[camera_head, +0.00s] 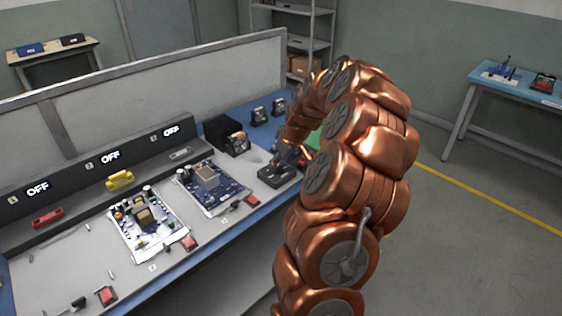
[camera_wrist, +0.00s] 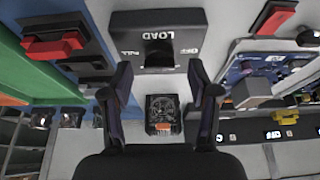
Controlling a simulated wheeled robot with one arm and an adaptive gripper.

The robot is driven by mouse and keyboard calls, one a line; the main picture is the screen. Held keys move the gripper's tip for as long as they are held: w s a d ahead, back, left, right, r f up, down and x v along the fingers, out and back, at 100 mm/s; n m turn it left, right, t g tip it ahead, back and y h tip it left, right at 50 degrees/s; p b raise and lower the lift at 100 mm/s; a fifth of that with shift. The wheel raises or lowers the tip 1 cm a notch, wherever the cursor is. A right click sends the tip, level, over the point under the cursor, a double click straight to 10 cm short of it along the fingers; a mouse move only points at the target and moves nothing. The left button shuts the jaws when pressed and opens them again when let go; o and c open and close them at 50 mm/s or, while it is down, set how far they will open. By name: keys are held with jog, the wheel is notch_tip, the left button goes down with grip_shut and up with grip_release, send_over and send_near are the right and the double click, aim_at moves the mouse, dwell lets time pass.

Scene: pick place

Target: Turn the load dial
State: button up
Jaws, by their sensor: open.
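The load dial box (camera_wrist: 190,20) is dark, with white lettering reading LOAD, and shows at the top of the wrist view. Its black knob (camera_wrist: 159,54) stands out from the face. My gripper (camera_wrist: 160,68) is open, with one finger to each side of the knob in the picture. I cannot tell whether a finger touches it. In the head view, the dark dial box (camera_head: 270,178) sits on the bench at the right end of the boards, and my gripper (camera_head: 287,160) is just over it, partly hidden by my arm.
Two circuit boards (camera_head: 135,228) (camera_head: 200,175) lie on the bench to the left, with red switches (camera_head: 189,242) along the front. Several OFF displays (camera_head: 110,158) line the back ledge. A black box (camera_head: 222,133) stands behind the dial. A green surface (camera_head: 313,140) lies behind my wrist.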

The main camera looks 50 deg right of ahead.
jog(key=shift+f, duration=0.25)
jog(key=shift+c, duration=0.3)
grip_shut()
jog(key=shift+b, duration=0.3)
